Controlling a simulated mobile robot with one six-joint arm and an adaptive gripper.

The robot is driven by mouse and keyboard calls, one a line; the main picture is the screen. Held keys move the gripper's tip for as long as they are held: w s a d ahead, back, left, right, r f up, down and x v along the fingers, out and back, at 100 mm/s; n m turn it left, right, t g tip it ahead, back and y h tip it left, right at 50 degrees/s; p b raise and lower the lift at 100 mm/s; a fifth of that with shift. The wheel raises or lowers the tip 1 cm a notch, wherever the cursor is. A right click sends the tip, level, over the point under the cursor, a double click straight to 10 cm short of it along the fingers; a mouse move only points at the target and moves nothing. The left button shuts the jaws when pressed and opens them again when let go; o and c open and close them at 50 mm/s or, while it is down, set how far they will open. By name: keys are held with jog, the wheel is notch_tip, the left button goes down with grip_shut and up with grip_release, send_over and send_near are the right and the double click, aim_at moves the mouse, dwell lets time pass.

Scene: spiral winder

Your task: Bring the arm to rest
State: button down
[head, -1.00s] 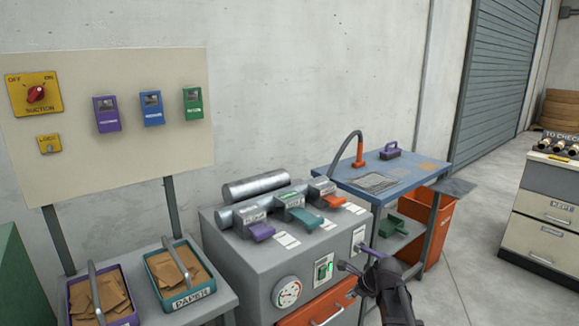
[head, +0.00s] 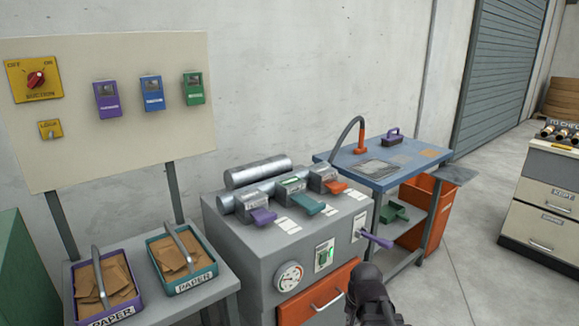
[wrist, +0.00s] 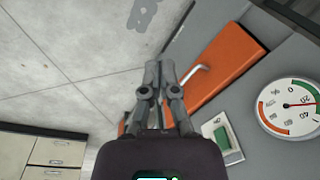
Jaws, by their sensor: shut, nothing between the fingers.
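My gripper (wrist: 158,68) is shut and empty in the wrist view, its two grey fingers together. It points down toward the concrete floor, and the orange drawer (wrist: 220,68) of the grey winder shows beside the fingers. In the head view a dark part of my arm (head: 370,292) stands at the bottom, in front of the winder (head: 250,262) and right of its orange drawer (head: 318,294). The fingers cannot be made out there. The purple side lever (head: 376,239) of the winder is above my arm, with a visible gap.
A blue-topped cart (head: 350,160) with an orange bin (head: 432,205) stands behind right. Paper trays (head: 205,274) sit on a table at left. A drawer cabinet (head: 545,195) stands far right. Floor (head: 460,260) between cabinet and winder is clear.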

jog(key=s+r+n+p, duration=0.1)
jog(key=r+n+p, duration=0.1)
jog(key=r+p, duration=0.9)
jog(key=s+r+n+h+p, duration=0.1)
jog(key=s+r+n+p, duration=0.1)
jog(key=r+p, duration=0.9)
jog(key=shift+g, duration=0.4)
jog(key=shift+d, duration=0.15)
